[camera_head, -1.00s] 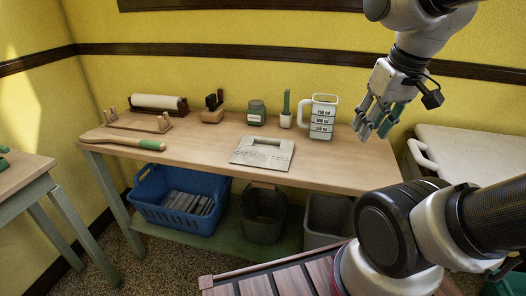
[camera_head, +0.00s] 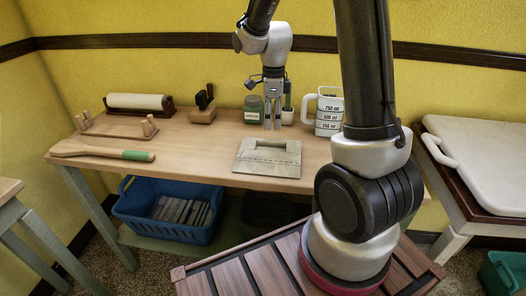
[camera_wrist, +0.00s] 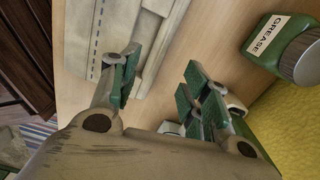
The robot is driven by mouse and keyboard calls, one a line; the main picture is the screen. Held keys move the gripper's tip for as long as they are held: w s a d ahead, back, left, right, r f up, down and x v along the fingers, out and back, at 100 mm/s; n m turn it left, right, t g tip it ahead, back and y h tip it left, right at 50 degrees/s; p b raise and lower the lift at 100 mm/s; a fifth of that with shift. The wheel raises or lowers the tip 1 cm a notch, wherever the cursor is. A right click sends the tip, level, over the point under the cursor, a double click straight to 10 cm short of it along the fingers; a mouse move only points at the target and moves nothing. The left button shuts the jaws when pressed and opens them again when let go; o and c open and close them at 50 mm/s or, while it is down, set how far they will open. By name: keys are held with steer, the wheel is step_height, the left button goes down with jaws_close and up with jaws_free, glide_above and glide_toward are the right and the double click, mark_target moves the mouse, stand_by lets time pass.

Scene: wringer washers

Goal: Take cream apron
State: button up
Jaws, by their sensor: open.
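The cream apron (camera_head: 268,157) lies folded flat on the wooden workbench, near its front edge, with a dashed stitch line and a raised handle-like strap. It also shows in the wrist view (camera_wrist: 112,45), at the upper left. My gripper (camera_head: 272,124) points down over the bench, behind the apron in the head view. In the wrist view my gripper (camera_wrist: 158,82) has its green-padded fingers apart with nothing between them. The left finger overlaps the apron's edge in that picture; I see no contact.
A green grease jar (camera_head: 253,109) stands close left of my gripper; a small green-handled brush in a pot and a measuring jug (camera_head: 327,116) stand right. A wooden paddle (camera_head: 100,152), stamp (camera_head: 204,106) and roll stand (camera_head: 138,103) are further left. A blue basket (camera_head: 172,209) sits below.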

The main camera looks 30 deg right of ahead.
mark_target(272, 139)
steer(key=shift+m, duration=0.4)
steer(key=shift+f, duration=0.2)
step_height(272, 139, down, 7)
steer(key=shift+s+a+f, duration=0.1)
steer(key=shift+f, duration=0.1)
jaws_close()
